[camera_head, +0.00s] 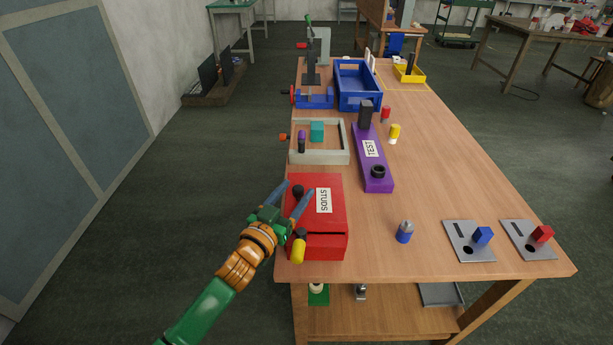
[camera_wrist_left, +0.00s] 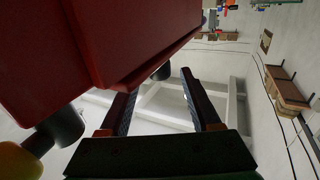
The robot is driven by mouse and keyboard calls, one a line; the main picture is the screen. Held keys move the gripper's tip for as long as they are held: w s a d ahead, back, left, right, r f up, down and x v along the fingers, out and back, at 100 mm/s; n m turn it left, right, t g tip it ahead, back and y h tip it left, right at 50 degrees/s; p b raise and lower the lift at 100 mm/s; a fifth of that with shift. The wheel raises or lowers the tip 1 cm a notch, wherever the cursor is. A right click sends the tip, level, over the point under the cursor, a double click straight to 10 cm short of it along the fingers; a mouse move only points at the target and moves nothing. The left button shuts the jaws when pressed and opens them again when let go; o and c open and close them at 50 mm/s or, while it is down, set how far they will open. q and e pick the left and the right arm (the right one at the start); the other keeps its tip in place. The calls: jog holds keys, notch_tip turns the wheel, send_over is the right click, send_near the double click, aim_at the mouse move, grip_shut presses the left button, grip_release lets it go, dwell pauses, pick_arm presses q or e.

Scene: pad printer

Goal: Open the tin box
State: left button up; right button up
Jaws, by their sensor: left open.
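The tin box (camera_head: 325,228) is red, with a white "STUDS" label, and sits at the near left of the wooden table. Its lid looks shut. A black knob (camera_head: 298,191) is on its left side. A second dark knob with a yellow end (camera_head: 299,251) is at its near left corner. My left gripper (camera_head: 294,193) is open at the box's left side, its fingers to either side of the black knob in the head view. In the left wrist view the red box (camera_wrist_left: 100,45) fills the upper left, and the knob (camera_wrist_left: 161,72) shows beyond the open fingers. Contact cannot be told.
A purple "TEST" block (camera_head: 372,178), a grey tray (camera_head: 335,156) and a blue bin (camera_head: 358,103) stand behind the box. A blue-grey bottle (camera_head: 404,233) and two grey plates (camera_head: 468,252) are to the right. The table between is mostly clear.

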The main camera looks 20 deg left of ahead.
aim_at(304, 180)
pick_arm(q)
jog(key=w, duration=0.5)
jog(key=shift+d+f, duration=0.1)
jog(key=shift+d, duration=0.3)
jog(key=shift+c, duration=0.2)
grip_shut()
dwell(0.8)
